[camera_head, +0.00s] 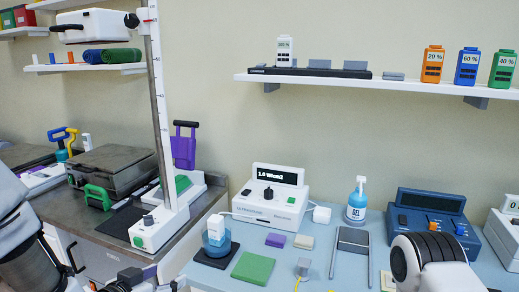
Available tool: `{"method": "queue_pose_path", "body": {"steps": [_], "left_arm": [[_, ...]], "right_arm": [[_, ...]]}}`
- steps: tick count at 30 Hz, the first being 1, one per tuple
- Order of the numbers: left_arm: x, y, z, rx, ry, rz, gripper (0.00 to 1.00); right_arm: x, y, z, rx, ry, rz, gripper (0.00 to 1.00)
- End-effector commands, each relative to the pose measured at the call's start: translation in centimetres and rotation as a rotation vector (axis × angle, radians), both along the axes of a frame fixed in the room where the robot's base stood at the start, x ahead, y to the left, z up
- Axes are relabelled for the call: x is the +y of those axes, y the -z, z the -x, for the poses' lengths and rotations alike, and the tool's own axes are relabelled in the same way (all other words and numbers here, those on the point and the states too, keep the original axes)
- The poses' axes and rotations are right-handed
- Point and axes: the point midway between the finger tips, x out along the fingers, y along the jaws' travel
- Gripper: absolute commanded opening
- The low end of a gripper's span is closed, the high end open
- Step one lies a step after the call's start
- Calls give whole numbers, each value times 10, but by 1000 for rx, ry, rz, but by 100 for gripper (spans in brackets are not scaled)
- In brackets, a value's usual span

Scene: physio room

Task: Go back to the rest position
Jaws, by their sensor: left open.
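My left gripper (138,281) is at the bottom edge of the head view, in front of the steel counter, and only partly in the picture. Its jaws are open and I see nothing held between them. My left arm comes in from the left edge. A white and black part of my right arm shows at the lower right, over the blue table. My right gripper is outside the picture.
The blue table (213,275) holds a white device (270,196), a blue bottle (357,200), a green pad (253,267) and a dark blue console (432,215). A tall white-based stand (157,232) rises from the steel counter (62,208). A wall shelf (385,86) carries several bottles.

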Motion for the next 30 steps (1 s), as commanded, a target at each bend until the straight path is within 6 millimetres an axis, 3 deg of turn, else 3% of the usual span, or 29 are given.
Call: {"method": "queue_pose_path", "body": {"steps": [8, 16, 20, 24, 27, 30], "left_arm": [[-2, 67, 19, 141, 7, -9, 68], [1, 168, 69, 386, -21, -32, 68], [8, 236, 122, 591, -62, -62, 68], [23, 305, 209, 875, -148, -118, 68], [35, 328, 255, 1029, -222, -157, 68], [48, 330, 275, 1125, -321, -181, 68]], "right_arm": [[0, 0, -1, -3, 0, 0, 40], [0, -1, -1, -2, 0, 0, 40], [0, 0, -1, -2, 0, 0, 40], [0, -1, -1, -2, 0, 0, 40], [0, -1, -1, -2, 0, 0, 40], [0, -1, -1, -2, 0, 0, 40]]}}
